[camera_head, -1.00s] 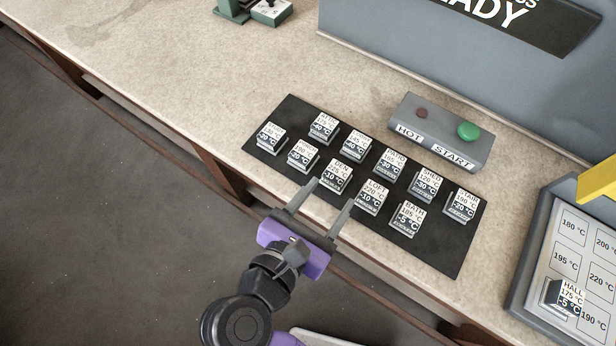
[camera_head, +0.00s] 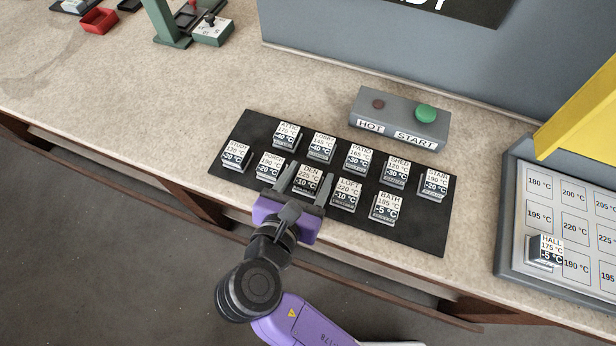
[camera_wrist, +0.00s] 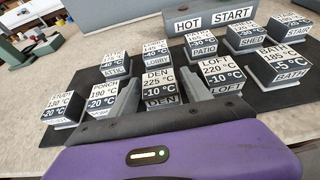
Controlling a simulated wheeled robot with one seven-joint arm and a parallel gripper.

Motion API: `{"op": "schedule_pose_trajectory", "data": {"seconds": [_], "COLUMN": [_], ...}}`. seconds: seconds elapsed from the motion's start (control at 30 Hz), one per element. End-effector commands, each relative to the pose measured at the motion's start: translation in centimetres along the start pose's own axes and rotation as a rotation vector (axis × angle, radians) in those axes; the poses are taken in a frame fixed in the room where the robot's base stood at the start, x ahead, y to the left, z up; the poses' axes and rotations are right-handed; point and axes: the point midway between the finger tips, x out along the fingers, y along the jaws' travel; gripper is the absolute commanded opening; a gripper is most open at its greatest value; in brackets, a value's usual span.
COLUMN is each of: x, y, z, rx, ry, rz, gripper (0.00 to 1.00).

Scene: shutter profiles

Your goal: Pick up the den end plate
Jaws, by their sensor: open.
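The den end plate (camera_head: 308,180) is a small block with a white and black label reading DEN, 225 °C, -10 °C. It sits in the front row on the black mat (camera_head: 418,236). My gripper (camera_head: 305,178) is open, with one finger on each side of the den block. In the wrist view the den block (camera_wrist: 160,88) stands between the two fingers (camera_wrist: 163,100), upright on the mat. I cannot tell whether either finger touches it.
The porch block (camera_head: 270,166) is close on the left and the loft block (camera_head: 345,194) close on the right. Several more labelled blocks stand behind. A grey HOT/START box (camera_head: 400,118) is beyond the mat. A tray (camera_head: 510,235) with the hall block (camera_head: 546,250) is at right.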

Motion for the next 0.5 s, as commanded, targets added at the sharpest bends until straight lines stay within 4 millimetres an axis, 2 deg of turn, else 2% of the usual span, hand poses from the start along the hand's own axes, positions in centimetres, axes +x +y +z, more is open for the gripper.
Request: {"op": "schedule_pose_trajectory", "data": {"seconds": [0.07, 0.33, 0.5], "x": [-0.02, -0.05, -0.06], "y": [0.01, 0.02, 0.02], "z": [0.00, 0.00, 0.02], "rx": [0.000, 0.000, 0.000], "ry": [0.000, 0.000, 0.000], "rz": [0.000, 0.001, 0.001], "gripper": [0.56, 0.05, 0.04]}}
